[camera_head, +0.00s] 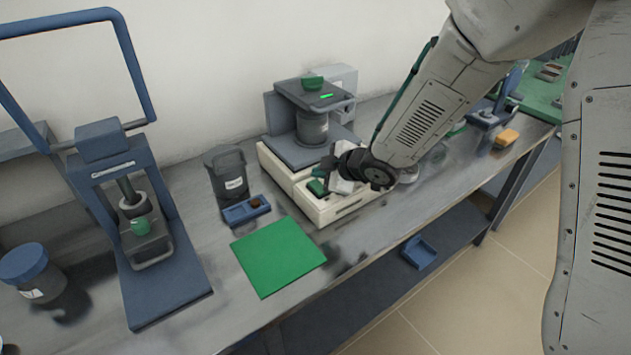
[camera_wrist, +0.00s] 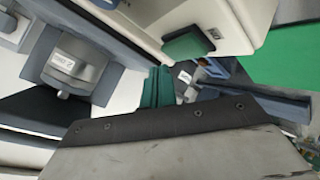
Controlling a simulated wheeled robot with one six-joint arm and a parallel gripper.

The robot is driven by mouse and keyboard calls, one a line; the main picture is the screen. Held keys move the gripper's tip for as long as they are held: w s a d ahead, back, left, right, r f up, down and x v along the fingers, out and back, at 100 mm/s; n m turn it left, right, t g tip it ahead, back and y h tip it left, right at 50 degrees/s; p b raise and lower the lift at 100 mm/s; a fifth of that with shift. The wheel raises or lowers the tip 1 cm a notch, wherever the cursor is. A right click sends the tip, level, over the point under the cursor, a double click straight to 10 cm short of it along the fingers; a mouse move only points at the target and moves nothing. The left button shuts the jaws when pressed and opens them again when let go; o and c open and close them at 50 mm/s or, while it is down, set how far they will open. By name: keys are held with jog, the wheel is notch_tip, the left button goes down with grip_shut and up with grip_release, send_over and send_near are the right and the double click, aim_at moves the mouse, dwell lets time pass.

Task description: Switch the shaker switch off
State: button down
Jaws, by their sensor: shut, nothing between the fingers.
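The shaker (camera_head: 330,208) stands on the bench against the wall, with a cream base and a grey jar (camera_head: 312,128) clamped in its upper frame. Its green switch (camera_head: 317,187) sits on the front part of the base. In the wrist view the green switch (camera_wrist: 188,44) shows large on the cream housing, and the grey jar (camera_wrist: 75,68) shows at left. My gripper (camera_head: 335,183) is just right of the switch, low over the base. Its teal fingertips (camera_wrist: 158,86) are shut and empty, seemingly apart from the switch. I cannot tell which way the switch is set.
A green mat (camera_head: 278,256) lies in front of the shaker. A small blue tray (camera_head: 246,211) and a dark container (camera_head: 227,175) stand to its left. A blue press (camera_head: 140,215) and a blue-lidded jar (camera_head: 25,270) are farther left. An orange block (camera_head: 507,138) lies at right.

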jog(key=shift+f, duration=0.35)
jog(key=shift+f, duration=0.35)
dwell(0.5)
dwell(0.3)
jog(key=shift+r, duration=0.8)
jog(key=shift+s+d+r, duration=0.1)
jog(key=shift+s+r, duration=0.05)
jog(key=shift+r, duration=1.1)
jog(key=shift+s+d+r, duration=0.1)
jog(key=shift+s+r, duration=0.05)
jog(key=shift+r, duration=1.1)
